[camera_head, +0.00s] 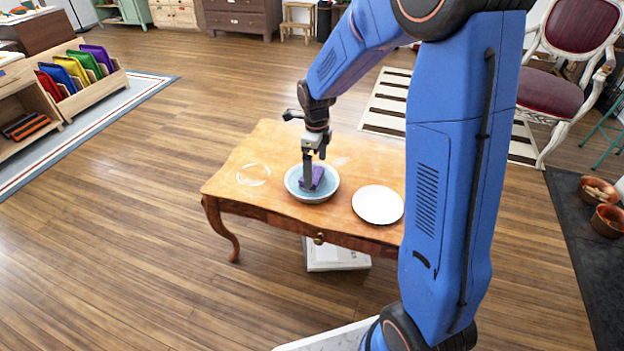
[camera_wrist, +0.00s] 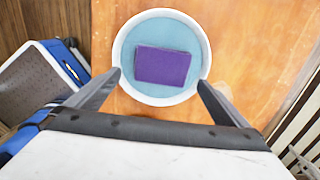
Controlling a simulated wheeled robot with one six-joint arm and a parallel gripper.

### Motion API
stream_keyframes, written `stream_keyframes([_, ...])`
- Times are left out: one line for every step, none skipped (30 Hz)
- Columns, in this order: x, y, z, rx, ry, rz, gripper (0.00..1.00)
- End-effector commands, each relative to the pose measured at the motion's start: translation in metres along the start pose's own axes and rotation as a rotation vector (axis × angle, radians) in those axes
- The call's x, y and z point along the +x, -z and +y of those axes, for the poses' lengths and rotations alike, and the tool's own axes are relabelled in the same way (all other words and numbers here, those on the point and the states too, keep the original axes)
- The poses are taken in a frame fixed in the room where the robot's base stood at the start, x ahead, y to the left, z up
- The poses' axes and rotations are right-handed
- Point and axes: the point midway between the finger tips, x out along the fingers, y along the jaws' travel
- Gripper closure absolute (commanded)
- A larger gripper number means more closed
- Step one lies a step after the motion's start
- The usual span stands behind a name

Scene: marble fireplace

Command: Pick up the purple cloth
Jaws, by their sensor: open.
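The purple cloth (camera_wrist: 162,66) is a folded rectangle lying inside a round bowl with a white rim and blue-green inside (camera_wrist: 140,42). In the head view the cloth (camera_head: 318,180) shows partly behind my gripper, in the bowl (camera_head: 326,195) on the wooden table (camera_head: 250,150). My gripper (camera_wrist: 158,83) is open, with one finger on each side of the bowl in the wrist view. The cloth lies between the fingers in the picture, and nothing is held. In the head view my gripper (camera_head: 308,184) points down over the bowl; contact with the cloth cannot be told.
A white plate (camera_head: 378,204) lies right of the bowl. A clear round glass item (camera_head: 253,174) is to its left. A pale box (camera_head: 336,256) is under the table's front. A red-cushioned chair (camera_head: 560,85) stands at the right. The wooden floor at left is open.

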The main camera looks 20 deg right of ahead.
Motion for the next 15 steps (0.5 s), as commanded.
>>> stream_keyframes([0.005, 0.000, 0.000, 0.000, -0.002, 0.001, 0.00])
stream_keyframes([0.009, 0.000, 0.000, 0.000, -0.002, 0.002, 0.00])
stream_keyframes([0.014, 0.000, 0.000, 0.000, -0.003, 0.003, 0.00])
stream_keyframes([0.019, 0.000, 0.000, 0.000, -0.003, 0.003, 0.00])
stream_keyframes([0.024, 0.000, -0.001, 0.000, -0.003, 0.003, 0.00])
stream_keyframes([0.029, 0.000, -0.001, 0.000, -0.003, 0.003, 0.00])
stream_keyframes([0.033, 0.000, -0.001, 0.000, -0.003, 0.002, 0.00])
stream_keyframes([0.036, 0.000, -0.001, 0.000, -0.003, 0.002, 0.00])
stream_keyframes([0.041, 0.000, -0.001, 0.000, -0.003, 0.003, 0.00])
stream_keyframes([0.043, 0.000, -0.001, 0.000, -0.003, 0.003, 0.00])
stream_keyframes([0.045, 0.000, -0.001, 0.000, -0.002, 0.002, 0.00])
stream_keyframes([0.047, 0.000, -0.001, 0.000, -0.001, 0.001, 0.00])
stream_keyframes([0.048, -0.001, -0.001, 0.000, -0.001, 0.001, 0.00])
stream_keyframes([0.049, -0.001, -0.001, 0.000, -0.001, 0.001, 0.00])
stream_keyframes([0.049, -0.001, -0.001, 0.000, 0.000, 0.000, 0.00])
